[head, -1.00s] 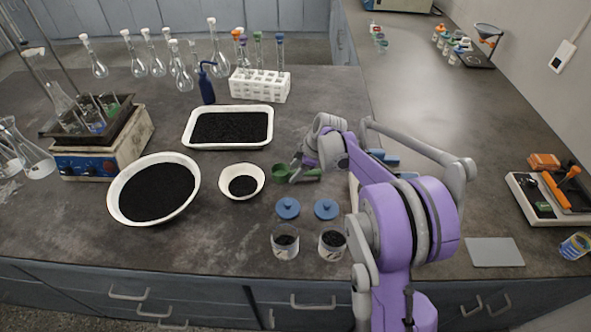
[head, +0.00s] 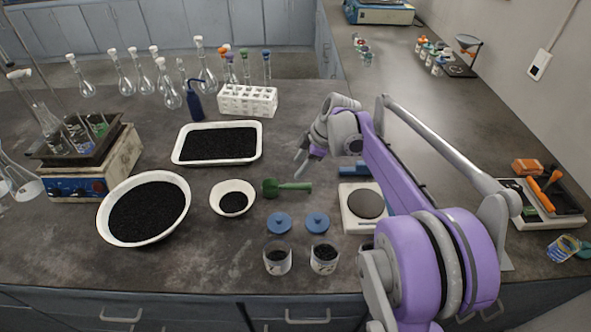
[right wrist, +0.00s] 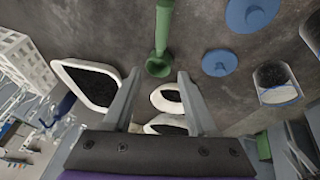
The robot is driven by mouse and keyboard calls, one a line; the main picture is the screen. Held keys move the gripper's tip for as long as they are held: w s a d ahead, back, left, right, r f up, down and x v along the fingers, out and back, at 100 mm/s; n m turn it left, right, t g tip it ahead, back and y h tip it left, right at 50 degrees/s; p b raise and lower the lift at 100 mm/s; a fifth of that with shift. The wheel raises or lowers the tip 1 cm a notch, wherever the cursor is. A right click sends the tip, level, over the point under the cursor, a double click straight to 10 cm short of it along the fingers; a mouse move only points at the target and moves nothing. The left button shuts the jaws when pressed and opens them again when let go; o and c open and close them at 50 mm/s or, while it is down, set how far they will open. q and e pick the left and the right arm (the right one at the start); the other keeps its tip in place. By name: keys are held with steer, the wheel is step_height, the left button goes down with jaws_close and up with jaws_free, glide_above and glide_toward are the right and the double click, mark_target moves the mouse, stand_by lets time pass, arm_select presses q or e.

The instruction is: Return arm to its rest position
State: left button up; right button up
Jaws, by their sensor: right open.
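My right gripper (head: 303,162) is open and empty, raised above the bench behind the green scoop (head: 287,187). In the right wrist view its two fingers (right wrist: 158,92) stand apart with nothing between them. The scoop lies on the bench, its cup to the left and handle to the right; it also shows in the right wrist view (right wrist: 162,40), apart from the fingers. My purple and grey right arm crosses the right half of the head view. My left gripper is not in view.
A white tray (head: 257,152), large bowl (head: 181,232) and rack (head: 247,101) stand left. The back right bench is mostly clear.

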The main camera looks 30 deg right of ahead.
steer(key=shift+r, duration=0.15)
stand_by(0.4)
steer(key=s+a+f+m+h+p, duration=0.1)
steer(key=s+a+m+p, duration=0.1)
steer(key=s+a+m, duration=0.3)
steer(key=s+a+f+m+t+h+p, duration=0.1)
steer(key=s+a+m, duration=0.5)
steer(key=s+a, duration=0.6)
steer(key=s+p, duration=0.1)
steer(key=s, duration=0.6)
steer(key=shift+a+m+h, duration=0.15)
steer(key=shift+m+h, duration=0.15)
steer(key=shift+h, duration=0.1)
steer(key=shift+f, duration=0.1)
